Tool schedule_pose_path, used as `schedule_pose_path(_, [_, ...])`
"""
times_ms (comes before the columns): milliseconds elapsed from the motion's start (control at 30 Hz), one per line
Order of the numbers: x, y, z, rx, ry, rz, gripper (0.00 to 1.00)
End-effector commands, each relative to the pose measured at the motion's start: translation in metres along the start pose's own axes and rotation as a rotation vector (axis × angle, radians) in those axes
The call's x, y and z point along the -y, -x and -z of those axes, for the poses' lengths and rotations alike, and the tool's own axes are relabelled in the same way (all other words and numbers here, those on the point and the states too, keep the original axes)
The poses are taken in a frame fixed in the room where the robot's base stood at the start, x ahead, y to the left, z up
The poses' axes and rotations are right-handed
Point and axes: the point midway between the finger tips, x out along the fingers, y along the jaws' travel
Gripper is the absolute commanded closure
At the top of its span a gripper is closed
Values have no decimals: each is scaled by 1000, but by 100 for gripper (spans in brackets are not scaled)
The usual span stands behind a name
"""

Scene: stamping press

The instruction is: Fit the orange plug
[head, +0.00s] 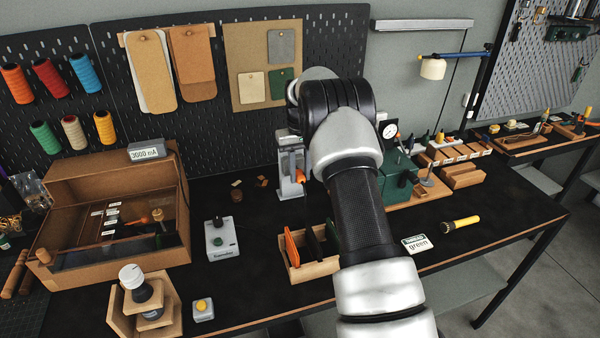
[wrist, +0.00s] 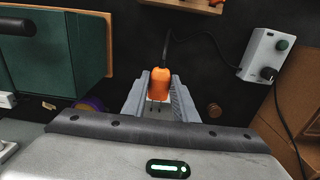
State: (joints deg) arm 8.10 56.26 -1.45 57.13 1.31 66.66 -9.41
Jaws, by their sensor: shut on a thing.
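The orange plug (wrist: 160,84) is between the two grey fingers of my gripper (wrist: 161,98) in the wrist view. Its thin metal prongs point toward the bottom of that picture, and a dark cable leaves its other end. The cable runs toward a grey control box (wrist: 264,55) with a green button and a black knob. In the head view my gripper (head: 291,186) points down over the bench, and the orange plug (head: 300,177) shows at its fingers. The prongs look free in the wrist view. I cannot make out a socket.
A green machine (head: 398,180) with a gauge stands right of my gripper. The control box (head: 221,238) is to the left. A wooden rack (head: 312,270) with coloured plates stands in front. A large wooden box (head: 110,165) fills the left, and a pegboard (head: 215,100) stands behind.

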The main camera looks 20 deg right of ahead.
Motion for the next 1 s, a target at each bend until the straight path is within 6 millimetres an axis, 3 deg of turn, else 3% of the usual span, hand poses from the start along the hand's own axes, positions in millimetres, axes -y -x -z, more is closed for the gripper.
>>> schedule_pose_path(1000, [0,0,23,-1,0,0,97])
